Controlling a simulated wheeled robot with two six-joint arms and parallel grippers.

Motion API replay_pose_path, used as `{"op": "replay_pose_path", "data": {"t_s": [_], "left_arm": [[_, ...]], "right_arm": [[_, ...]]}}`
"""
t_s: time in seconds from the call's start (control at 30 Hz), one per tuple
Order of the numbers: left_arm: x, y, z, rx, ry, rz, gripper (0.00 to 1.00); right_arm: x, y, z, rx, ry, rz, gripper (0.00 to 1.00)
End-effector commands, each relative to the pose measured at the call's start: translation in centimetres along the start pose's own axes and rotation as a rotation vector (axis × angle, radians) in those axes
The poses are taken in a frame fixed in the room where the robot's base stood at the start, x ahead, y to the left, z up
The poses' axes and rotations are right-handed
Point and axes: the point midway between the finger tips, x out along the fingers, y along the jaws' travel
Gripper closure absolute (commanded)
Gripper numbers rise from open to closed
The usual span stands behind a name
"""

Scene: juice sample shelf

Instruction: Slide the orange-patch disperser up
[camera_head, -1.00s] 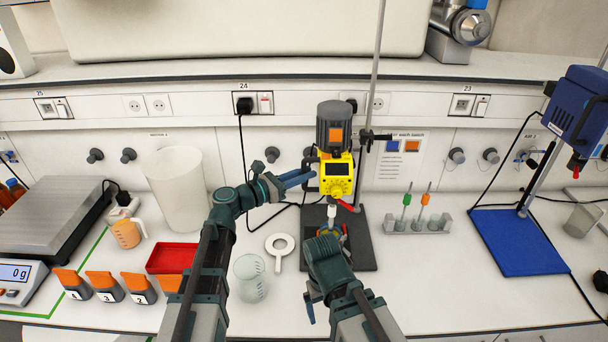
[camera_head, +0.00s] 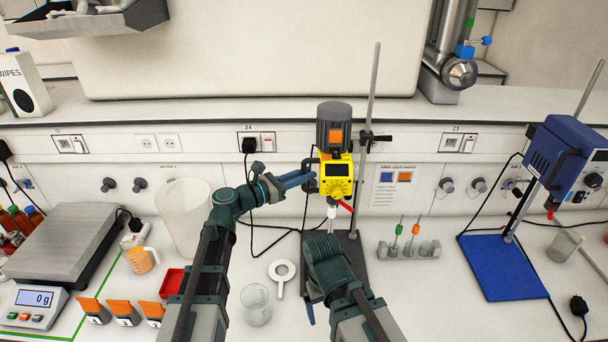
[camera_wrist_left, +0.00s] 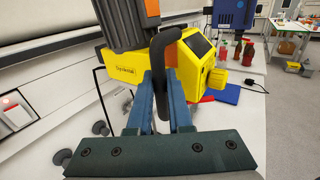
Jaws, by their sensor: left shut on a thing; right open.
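The disperser is a yellow box (camera_head: 336,178) with a dark motor and an orange patch (camera_head: 336,137). It is clamped on an upright metal rod (camera_head: 374,85) and its shaft points down. My left gripper (camera_head: 312,178) is shut on the disperser's dark side handle. The left wrist view shows the handle (camera_wrist_left: 163,75) between the two blue fingers. A red lever (camera_head: 346,206) sticks out below the yellow box. My right gripper (camera_head: 311,304) is open and low, in front of the stand's dark base (camera_head: 374,262), partly hidden by its own wrist.
A glass beaker (camera_head: 257,304) and a white ring-shaped tool (camera_head: 282,274) stand left of the base. A rack with colored tools (camera_head: 410,249) is to its right. A blue device stands on a blue plate (camera_head: 500,270) further right.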

Motion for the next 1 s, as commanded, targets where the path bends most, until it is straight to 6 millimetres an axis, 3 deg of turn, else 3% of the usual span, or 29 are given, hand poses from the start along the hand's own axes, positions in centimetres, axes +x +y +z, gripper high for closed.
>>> {"op": "replay_pose_path", "data": {"t_s": [0.37,0.4,0.47,0.77,1.0], "left_arm": [[0.0,0.2,0.5,-0.005,-0.01,0.004,1.0],[0.0,0.2,0.5,-0.005,-0.01,0.004,0.78],[0.0,0.2,0.5,-0.004,-0.009,0.004,0.69],[-0.3,0.1,0.4,-0.003,-0.006,0.002,0.69],[-4.3,0.0,0.4,-0.003,-0.006,0.006,0.69]], "right_arm": [[-0.3,0.0,0.0,0.002,0.0,0.0,0.05],[-0.3,0.0,0.0,0.002,0.0,0.0,0.05],[-0.3,0.0,0.0,0.002,0.0,0.0,0.05],[-0.3,0.0,0.0,0.002,0.0,0.0,0.05],[-0.2,0.0,0.0,0.002,0.0,0.0,0.05]]}}
